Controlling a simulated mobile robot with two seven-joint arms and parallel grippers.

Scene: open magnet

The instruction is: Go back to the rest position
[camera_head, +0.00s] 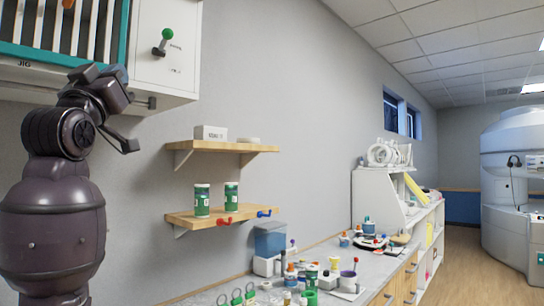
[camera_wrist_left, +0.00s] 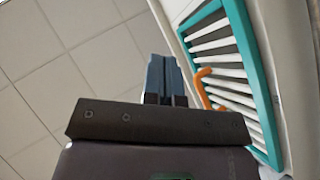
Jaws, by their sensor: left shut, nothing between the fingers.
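My left gripper (camera_head: 85,73) is raised at the upper left of the head view, in front of the lower edge of a wall cabinet with a teal frame (camera_head: 122,40). In the left wrist view its two blue-grey fingers (camera_wrist_left: 166,78) are together with nothing between them. The fingers point up, and the teal-framed slatted rack (camera_wrist_left: 232,70) is beyond them on the right. An orange hook-shaped handle (camera_wrist_left: 203,88) shows just right of the fingertips. My right gripper is not in either view.
Two wooden wall shelves (camera_head: 225,147) hold a white box (camera_head: 210,132) and green-white canisters (camera_head: 202,200). The counter below carries a blue-topped container (camera_head: 270,240) and several small items. A white shelf unit (camera_head: 370,200) stands further back. Open floor (camera_head: 465,275) lies at right.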

